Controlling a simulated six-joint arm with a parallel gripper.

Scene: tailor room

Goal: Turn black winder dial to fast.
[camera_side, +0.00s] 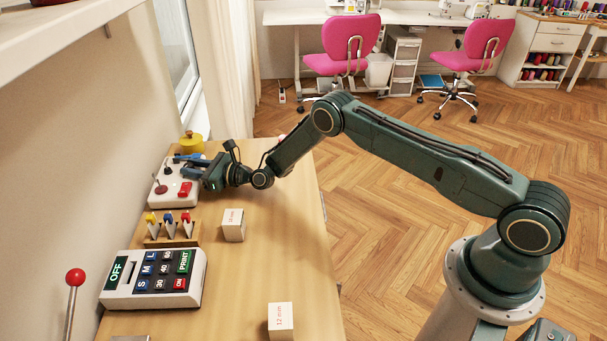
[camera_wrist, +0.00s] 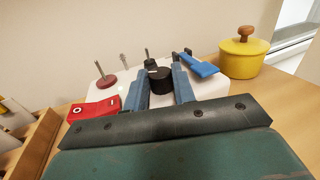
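The black winder dial (camera_wrist: 160,79) is a short round knob with a pale mark on top, on the white winder box (camera_side: 157,200). In the wrist view it sits between the two blue fingers of my gripper (camera_wrist: 161,76), one on each side and very close. I cannot tell whether both fingers press on it. In the side view my gripper (camera_side: 190,162) reaches over the box from the right, and the dial is not clearly visible. No "fast" label can be read.
The box also carries a red switch (camera_wrist: 96,109), a dark red disc with a pin (camera_wrist: 106,80), thin posts and a blue lever (camera_wrist: 203,66). A yellow pot (camera_wrist: 241,58) stands behind. A thread rack (camera_side: 172,232), white block (camera_side: 234,225) and keypad (camera_side: 153,279) stand nearer on the table.

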